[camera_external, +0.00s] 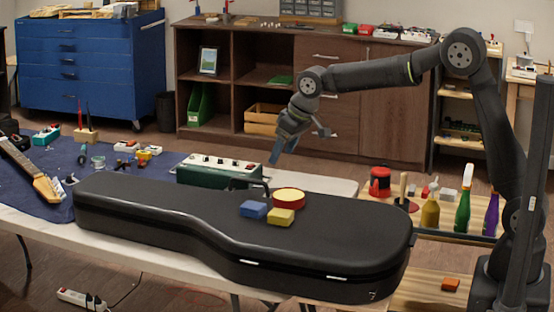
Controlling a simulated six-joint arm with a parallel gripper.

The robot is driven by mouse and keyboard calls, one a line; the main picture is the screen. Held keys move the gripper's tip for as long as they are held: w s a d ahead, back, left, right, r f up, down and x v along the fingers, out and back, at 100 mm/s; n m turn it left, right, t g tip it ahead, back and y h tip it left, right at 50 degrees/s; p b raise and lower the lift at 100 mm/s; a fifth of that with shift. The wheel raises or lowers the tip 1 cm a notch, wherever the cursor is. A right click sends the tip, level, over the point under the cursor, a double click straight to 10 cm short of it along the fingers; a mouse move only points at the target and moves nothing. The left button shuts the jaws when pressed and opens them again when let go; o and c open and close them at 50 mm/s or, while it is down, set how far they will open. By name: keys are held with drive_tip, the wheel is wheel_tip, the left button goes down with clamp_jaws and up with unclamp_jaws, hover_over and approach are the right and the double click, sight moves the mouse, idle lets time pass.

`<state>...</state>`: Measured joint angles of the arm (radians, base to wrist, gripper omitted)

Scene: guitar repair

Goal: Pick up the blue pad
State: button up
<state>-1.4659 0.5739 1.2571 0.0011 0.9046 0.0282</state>
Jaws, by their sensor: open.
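The blue pad (253,210) is a small block lying on top of the closed black guitar case (160,205). A yellow pad (281,217) sits just to its right and nearer the camera, close beside it. A round red tin with a pale yellow top (288,199) stands right behind the yellow pad. My gripper (286,152) is above and behind the pads, pointing down and tilted, with its jaws open. It is well clear of the pads and nothing shows between its fingers.
A green amplifier-like box (219,170) with knobs stands behind the case. A dark handle arches behind the blue pad. Bottles (463,212) and a red-and-black container (380,182) stand at right near my base. The case top left of the pads is clear.

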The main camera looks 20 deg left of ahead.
drive_tip(key=s, duration=0.2)
hover_over(254, 205)
drive_tip(key=d, duration=0.3)
drive_tip(key=shift+n, duration=0.3)
wheel_tip(254, 205, down, 11)
drive_tip(key=shift+a+r, duration=0.1)
drive_tip(key=shift+r, duration=0.1)
drive_tip(key=shift+x, duration=2.95)
drive_tip(key=shift+s, duration=0.1)
drive_tip(key=c, duration=1.1)
